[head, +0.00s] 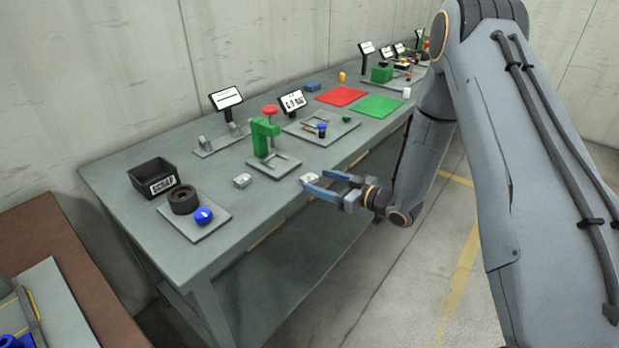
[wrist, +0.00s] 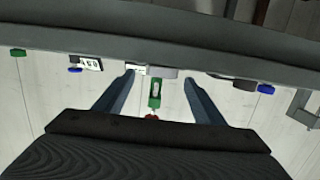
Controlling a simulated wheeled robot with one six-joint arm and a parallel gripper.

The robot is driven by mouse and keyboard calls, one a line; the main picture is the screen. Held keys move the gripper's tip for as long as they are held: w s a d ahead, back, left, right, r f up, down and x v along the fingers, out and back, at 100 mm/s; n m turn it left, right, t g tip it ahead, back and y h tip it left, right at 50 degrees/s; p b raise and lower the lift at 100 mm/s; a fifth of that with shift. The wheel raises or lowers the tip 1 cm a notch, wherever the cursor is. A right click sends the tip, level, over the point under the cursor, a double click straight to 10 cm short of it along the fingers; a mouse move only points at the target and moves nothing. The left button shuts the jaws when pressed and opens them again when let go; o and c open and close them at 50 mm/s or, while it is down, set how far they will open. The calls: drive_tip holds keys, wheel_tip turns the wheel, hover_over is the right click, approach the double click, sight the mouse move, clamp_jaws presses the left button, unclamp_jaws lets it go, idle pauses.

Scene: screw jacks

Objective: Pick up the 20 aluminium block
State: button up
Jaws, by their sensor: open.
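A small light metal block (head: 310,178) sits at the front edge of the bench, just beyond my fingertips in the head view. A second small grey block (head: 242,181) lies further left on the bench. I cannot read a 20 on either. My gripper (head: 325,183) is open and empty, reaching level toward the bench front. In the wrist view, which looks upside down, the open fingers (wrist: 159,79) spread either side of a pale block-like piece (wrist: 163,72). I cannot tell whether a finger touches it.
A green screw jack (head: 262,138) with a red knob stands behind the blocks, by a grey tray (head: 283,172). A black scrap bin (head: 153,177), brown ring (head: 184,200) and blue knob (head: 203,215) are at left. Red (head: 341,96) and green (head: 377,106) mats lie further right.

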sight(313, 179)
drive_tip(key=shift+p+x, duration=0.45)
drive_tip(key=shift+x, duration=1.15)
drive_tip(key=c, duration=1.3)
drive_tip(key=shift+c, duration=0.2)
drive_tip(key=shift+r, duration=0.2)
